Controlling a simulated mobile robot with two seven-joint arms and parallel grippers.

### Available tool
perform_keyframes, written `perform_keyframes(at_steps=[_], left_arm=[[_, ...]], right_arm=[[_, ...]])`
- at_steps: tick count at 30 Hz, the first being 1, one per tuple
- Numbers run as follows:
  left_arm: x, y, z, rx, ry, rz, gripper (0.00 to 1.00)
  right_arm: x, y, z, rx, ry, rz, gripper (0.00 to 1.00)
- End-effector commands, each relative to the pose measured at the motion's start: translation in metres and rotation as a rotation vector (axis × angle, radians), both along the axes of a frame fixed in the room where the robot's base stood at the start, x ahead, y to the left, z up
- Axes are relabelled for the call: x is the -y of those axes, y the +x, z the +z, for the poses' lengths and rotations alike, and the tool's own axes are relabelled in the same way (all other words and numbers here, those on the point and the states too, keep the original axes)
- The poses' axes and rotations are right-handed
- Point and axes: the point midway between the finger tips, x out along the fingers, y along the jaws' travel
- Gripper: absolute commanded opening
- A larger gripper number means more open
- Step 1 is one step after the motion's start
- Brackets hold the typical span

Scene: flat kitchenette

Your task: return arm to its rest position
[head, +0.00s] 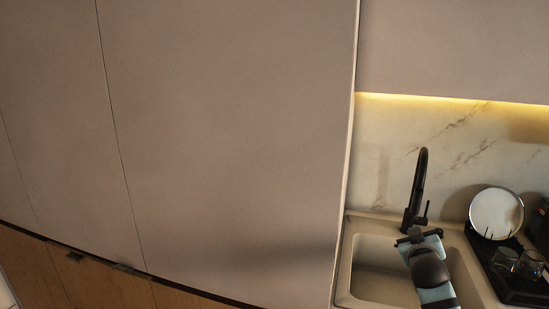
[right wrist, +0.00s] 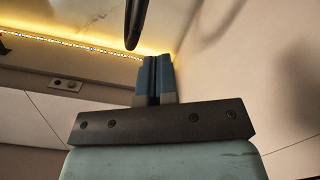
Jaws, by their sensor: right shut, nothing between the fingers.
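My right gripper (head: 416,236) is in the lower right of the head view, in front of the sink, with its arm coming up from the bottom edge. In the right wrist view its two blue-grey fingers (right wrist: 155,80) are pressed together with nothing between them. The black faucet (head: 419,190) stands just behind the gripper in the head view. Its dark spout (right wrist: 137,22) hangs past the fingertips in the right wrist view. My left gripper does not show in either view.
The beige sink (head: 375,285) lies under my right arm. A black dish rack (head: 516,287) with a round plate (head: 496,212) and glasses (head: 528,262) stands to the right. A tall flat cabinet (head: 220,130) fills the left and middle. A lit upper cabinet (head: 455,45) hangs above.

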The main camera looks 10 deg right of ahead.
Motion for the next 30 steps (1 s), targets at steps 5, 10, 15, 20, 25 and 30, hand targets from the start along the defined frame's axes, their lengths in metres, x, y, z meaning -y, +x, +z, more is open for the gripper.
perform_keyframes(at_steps=[5,10,15,20,25,30], left_arm=[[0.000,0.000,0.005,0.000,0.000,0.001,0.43],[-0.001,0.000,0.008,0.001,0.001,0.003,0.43],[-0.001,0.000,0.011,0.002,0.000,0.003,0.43],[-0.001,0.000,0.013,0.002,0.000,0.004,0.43],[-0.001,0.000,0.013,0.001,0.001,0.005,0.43],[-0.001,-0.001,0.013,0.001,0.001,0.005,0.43]], right_arm=[[-0.077,-0.048,-0.110,-0.131,0.067,0.196,0.00],[-0.147,-0.118,-0.196,-0.239,0.178,0.355,0.00],[-0.213,-0.205,-0.259,-0.336,0.327,0.476,0.00],[-0.258,-0.274,-0.289,-0.397,0.450,0.541,0.00],[-0.279,-0.310,-0.299,-0.425,0.518,0.565,0.00],[-0.281,-0.313,-0.300,-0.425,0.525,0.568,0.00]])
